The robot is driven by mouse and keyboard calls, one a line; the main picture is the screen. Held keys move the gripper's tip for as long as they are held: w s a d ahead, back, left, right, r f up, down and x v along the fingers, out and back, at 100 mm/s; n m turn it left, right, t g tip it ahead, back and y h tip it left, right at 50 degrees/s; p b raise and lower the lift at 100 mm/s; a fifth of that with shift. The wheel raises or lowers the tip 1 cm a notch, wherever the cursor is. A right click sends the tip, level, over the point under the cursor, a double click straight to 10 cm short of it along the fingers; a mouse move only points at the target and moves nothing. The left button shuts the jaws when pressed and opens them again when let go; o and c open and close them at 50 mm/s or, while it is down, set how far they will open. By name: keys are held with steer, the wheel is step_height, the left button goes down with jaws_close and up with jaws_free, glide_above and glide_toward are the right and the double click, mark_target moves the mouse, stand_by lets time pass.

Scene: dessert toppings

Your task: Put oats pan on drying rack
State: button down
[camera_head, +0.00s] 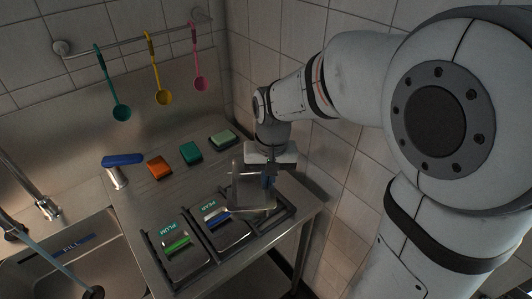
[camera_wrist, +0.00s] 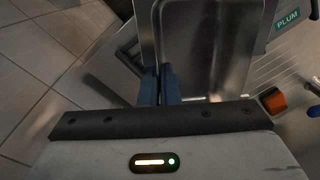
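A plain steel pan (camera_head: 248,193) is at the right end of the dark drying rack (camera_head: 280,221), tilted up; its label does not show, so I cannot tell that it is the oats pan. My gripper (camera_head: 268,181) is above the rack's right end, its blue fingers shut on the pan's side wall. In the wrist view, the fingers (camera_wrist: 160,85) pinch the wall of the pan (camera_wrist: 205,50), whose empty inside shows. I cannot tell whether the pan touches the rack.
A PLUM pan (camera_head: 182,253) and a PEAR pan (camera_head: 222,229) lie to the left. A tiled wall is close on the right; a sink (camera_head: 70,265) is at left.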

steer(key=w+f+n+p, duration=0.2)
steer(key=w+n+p, duration=0.1)
steer(key=w+n, duration=0.55)
steer(key=shift+m, duration=0.85)
steer(key=shift+w+d+f+b, duration=0.1)
steer(key=shift+w+f+b, duration=0.25)
steer(key=shift+f+b, duration=1.15)
steer(key=shift+w+d+f+b, duration=0.1)
steer(key=shift+w+f+b, duration=0.2)
steer(key=shift+f+b, duration=1.2)
steer(key=shift+w+f+b, duration=0.35)
steer(key=shift+f+b, duration=0.3)
steer(key=shift+f, duration=1.6)
steer(key=c, duration=1.6)
jaws_free()
steer(key=r, duration=0.8)
steer(key=shift+d+b, duration=0.25)
steer(key=shift+b, duration=0.1)
